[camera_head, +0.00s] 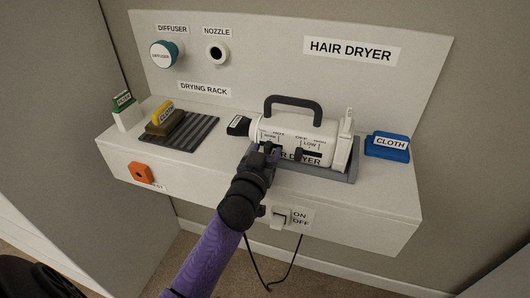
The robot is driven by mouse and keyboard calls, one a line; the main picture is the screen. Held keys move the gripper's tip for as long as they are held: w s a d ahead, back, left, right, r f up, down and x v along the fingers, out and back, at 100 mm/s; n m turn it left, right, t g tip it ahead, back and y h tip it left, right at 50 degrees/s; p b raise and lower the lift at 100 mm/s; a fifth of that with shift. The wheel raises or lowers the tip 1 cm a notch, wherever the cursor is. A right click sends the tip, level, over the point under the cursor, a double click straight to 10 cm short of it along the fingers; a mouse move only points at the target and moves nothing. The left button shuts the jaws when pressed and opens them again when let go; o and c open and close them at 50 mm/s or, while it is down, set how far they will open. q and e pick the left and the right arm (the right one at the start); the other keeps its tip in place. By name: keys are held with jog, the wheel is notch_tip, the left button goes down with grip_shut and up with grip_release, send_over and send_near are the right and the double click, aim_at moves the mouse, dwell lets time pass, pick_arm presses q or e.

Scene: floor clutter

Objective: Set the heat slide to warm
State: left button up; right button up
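The white hair dryer (322,128) with a black handle lies in a grey cradle (341,168) on the white shelf. Its side carries small printed slide labels; one reads "LOW" and the others are too small to read surely. A dark slide knob (309,154) sits under the "LOW" label. My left gripper (264,152) is at the left part of the dryer's side, in front of its labels, and covers part of the "HAIR DRYER" lettering. The heat slide's knob is hidden or not distinguishable there. I cannot tell whether the fingers are open or touching it. My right gripper is not in view.
A dark drying rack (203,134) holds a brown and yellow brush (165,118) on the left. A black cord hangs below.

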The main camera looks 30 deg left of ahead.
pick_arm(q)
jog(key=shift+s, duration=0.15)
jog(key=p+v, duration=0.2)
jog(key=v, duration=0.7)
jog(key=shift+s, duration=0.35)
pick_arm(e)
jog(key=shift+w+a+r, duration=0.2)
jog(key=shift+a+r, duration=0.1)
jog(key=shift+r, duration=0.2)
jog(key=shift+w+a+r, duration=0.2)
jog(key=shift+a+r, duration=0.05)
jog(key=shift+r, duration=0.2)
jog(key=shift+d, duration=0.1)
